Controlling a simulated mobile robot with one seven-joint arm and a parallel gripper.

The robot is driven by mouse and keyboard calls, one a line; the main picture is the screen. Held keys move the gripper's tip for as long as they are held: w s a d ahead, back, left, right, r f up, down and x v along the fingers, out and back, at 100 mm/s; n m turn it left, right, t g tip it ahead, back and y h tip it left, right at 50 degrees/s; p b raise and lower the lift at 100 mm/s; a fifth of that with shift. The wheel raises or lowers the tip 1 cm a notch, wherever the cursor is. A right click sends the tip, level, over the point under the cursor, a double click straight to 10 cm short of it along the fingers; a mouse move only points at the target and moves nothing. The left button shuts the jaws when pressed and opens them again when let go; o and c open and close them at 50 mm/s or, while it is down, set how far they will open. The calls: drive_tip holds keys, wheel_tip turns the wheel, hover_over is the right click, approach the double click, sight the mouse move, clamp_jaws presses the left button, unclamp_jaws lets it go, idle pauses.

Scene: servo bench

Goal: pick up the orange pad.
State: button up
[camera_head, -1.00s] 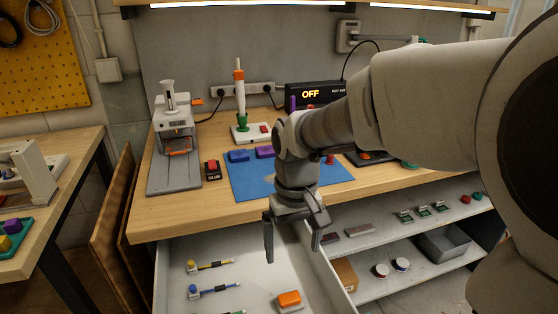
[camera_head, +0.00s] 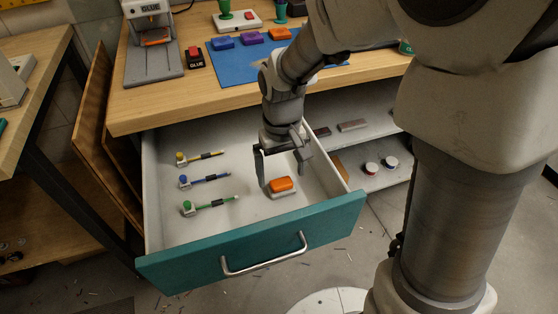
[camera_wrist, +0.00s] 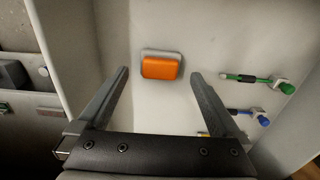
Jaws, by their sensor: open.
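The orange pad (camera_head: 282,184) lies on a pale grey base in the open drawer (camera_head: 240,225), near its front right. In the wrist view the orange pad (camera_wrist: 160,67) is beyond the fingertips, roughly centred between them. My gripper (camera_head: 281,168) is over the drawer, just behind and above the pad, with its fingers pointing down. It also shows in the wrist view (camera_wrist: 160,73), open and empty. The fingers do not appear to touch the pad.
Tools with a yellow (camera_head: 181,157), a blue (camera_head: 184,181) and a green end (camera_head: 188,207) lie in the drawer's left part. The drawer's teal front with a metal handle (camera_head: 264,257) faces me. A blue mat (camera_head: 228,65) with coloured blocks is on the bench above.

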sight(281, 182)
wheel_tip(281, 182, down, 4)
drive_tip(key=shift+b, duration=0.75)
drive_tip(key=shift+c, duration=0.3)
drive_tip(key=c, duration=1.2)
